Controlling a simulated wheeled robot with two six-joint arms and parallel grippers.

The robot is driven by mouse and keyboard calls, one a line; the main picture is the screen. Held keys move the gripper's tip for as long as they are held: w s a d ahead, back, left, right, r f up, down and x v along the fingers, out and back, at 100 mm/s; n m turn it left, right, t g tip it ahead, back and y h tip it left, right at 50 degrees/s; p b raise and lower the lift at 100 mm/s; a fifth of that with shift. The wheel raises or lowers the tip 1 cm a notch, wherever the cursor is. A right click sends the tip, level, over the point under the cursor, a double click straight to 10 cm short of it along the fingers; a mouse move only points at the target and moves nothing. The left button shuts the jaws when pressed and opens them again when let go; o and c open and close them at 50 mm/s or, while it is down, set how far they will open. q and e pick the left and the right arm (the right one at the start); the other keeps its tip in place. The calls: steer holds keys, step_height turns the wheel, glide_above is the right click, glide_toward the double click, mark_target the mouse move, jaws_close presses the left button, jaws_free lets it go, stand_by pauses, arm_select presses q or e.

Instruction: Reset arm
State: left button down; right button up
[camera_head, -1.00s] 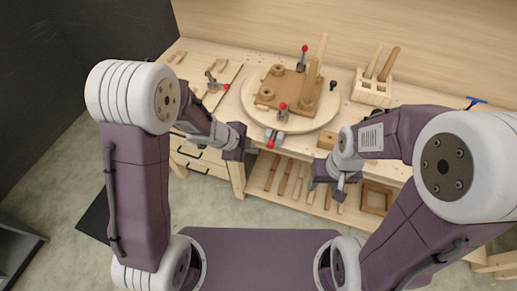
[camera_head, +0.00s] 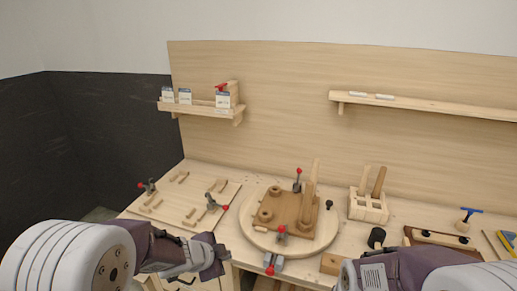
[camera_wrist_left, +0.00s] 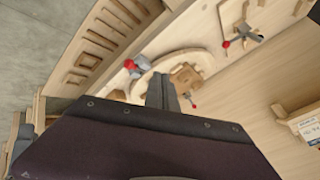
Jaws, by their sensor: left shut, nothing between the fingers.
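My left arm comes in from the lower left of the head view. Its gripper (camera_head: 222,254) is near the front edge of the workbench, left of the round turntable, and is shut and empty. In the left wrist view the closed fingers (camera_wrist_left: 164,92) point toward the bench, with nothing between them. My right arm (camera_head: 400,272) shows only in part at the lower right; its gripper is below the picture.
The round turntable (camera_head: 243,232) carries a brown wooden fixture (camera_head: 286,208) with red-knobbed clamps. A wooden tool holder (camera_head: 367,206) stands to its right. Clamps and small wood pieces lie on the left board (camera_head: 170,205). Two shelves (camera_head: 200,107) are on the back wall.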

arm_select(q)
steer(key=s+a+f+n+g+y, duration=0.2)
steer(key=s+a+n+g+y, duration=0.15)
steer(key=s+a+n, duration=0.75)
steer(key=s+d+f+n+g, duration=0.2)
steer(key=s+d+n, duration=0.1)
steer(key=s, duration=0.3)
steer(key=shift+d+f+n+g, duration=0.2)
steer(key=shift+n+g, duration=0.15)
steer(key=shift+n, duration=0.15)
